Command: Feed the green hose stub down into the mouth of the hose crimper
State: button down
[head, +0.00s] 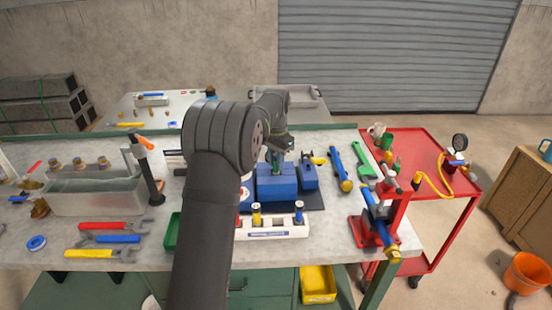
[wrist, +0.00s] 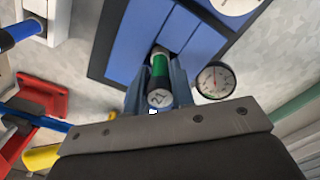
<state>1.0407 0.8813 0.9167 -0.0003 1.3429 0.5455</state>
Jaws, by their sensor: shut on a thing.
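The green hose stub (wrist: 159,67) is between the fingers of my gripper (wrist: 160,84). Its pale end cap, marked with a number, faces the wrist camera. In the head view my gripper (head: 279,156) is over the blue hose crimper (head: 276,188), with a bit of green showing below the fingers. In the wrist view the stub's far end meets a dark opening in the crimper's blue top (wrist: 133,52). I cannot tell how deep the stub's lower end sits in that mouth, as the fingers and stub cover it.
A round gauge (wrist: 215,80) is close beside the fingers in the wrist view. A white rack (head: 272,230) with coloured stubs stands in front of the crimper. A blue tool (head: 340,168) lies to the right, and a red clamp stand (head: 372,230) is at the bench's right end.

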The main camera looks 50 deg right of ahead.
jog(key=shift+f, duration=0.1)
jog(key=c, duration=1.1)
grip_release()
jog(key=shift+c, duration=0.2)
jog(key=shift+r, duration=3.05)
jog(key=shift+f, duration=0.1)
jog(key=shift+f, duration=2.5)
jog(key=shift+r, duration=0.3)
